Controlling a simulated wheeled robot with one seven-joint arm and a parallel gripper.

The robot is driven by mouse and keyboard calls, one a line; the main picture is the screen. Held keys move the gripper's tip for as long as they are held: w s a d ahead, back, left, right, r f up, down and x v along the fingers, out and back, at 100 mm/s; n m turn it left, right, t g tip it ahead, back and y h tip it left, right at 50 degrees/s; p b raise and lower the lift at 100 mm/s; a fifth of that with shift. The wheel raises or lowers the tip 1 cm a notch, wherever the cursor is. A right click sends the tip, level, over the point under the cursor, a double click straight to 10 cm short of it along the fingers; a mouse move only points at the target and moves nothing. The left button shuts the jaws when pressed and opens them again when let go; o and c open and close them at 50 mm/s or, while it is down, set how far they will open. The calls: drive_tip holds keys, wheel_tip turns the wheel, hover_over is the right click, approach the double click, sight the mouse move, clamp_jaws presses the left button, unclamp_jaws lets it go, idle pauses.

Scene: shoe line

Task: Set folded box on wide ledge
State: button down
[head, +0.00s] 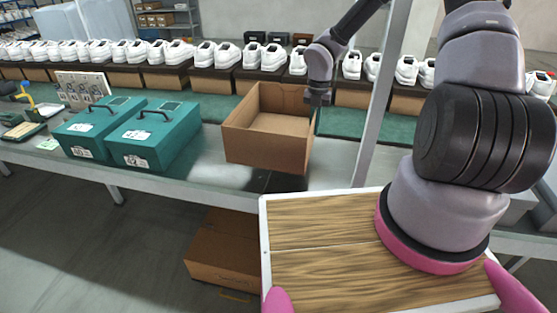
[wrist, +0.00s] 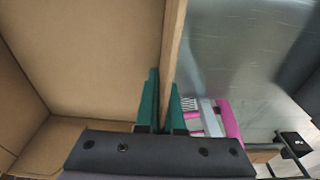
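The folded box (head: 262,145), an open brown cardboard box, is over the grey metal ledge (head: 215,165), right of the teal cases. Dark shadow shows under its front; I cannot tell whether its base touches the ledge. My gripper (head: 318,97) is at the box's right-hand wall. In the wrist view its teal fingers (wrist: 164,105) straddle the wall (wrist: 174,45) closely, one inside the box and one outside, and look shut on it. The inside of the box (wrist: 90,50) looks empty. The fingertips are hard to make out in the head view.
Two teal cases (head: 155,140) with handles stand left of the box. Rows of white shoes (head: 130,52) line the back. An upright metal post (head: 382,100) stands right of the box. Another cardboard box (head: 222,255) is below the ledge. Bare ledge shows between cases and box.

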wheel_tip(320, 180, down, 10)
drive_tip(key=shift+a, duration=0.1)
idle(0.4)
drive_tip(key=shift+f, duration=0.1)
drive_tip(key=c, duration=1)
unclamp_jaws()
drive_tip(key=shift+c, duration=0.2)
drive_tip(key=r, duration=0.4)
drive_tip(key=w+r, duration=0.1)
drive_tip(key=r, duration=0.7)
drive_tip(key=shift+w+d+r, duration=0.1)
drive_tip(key=shift+w+d, duration=0.1)
drive_tip(key=shift+d, duration=0.05)
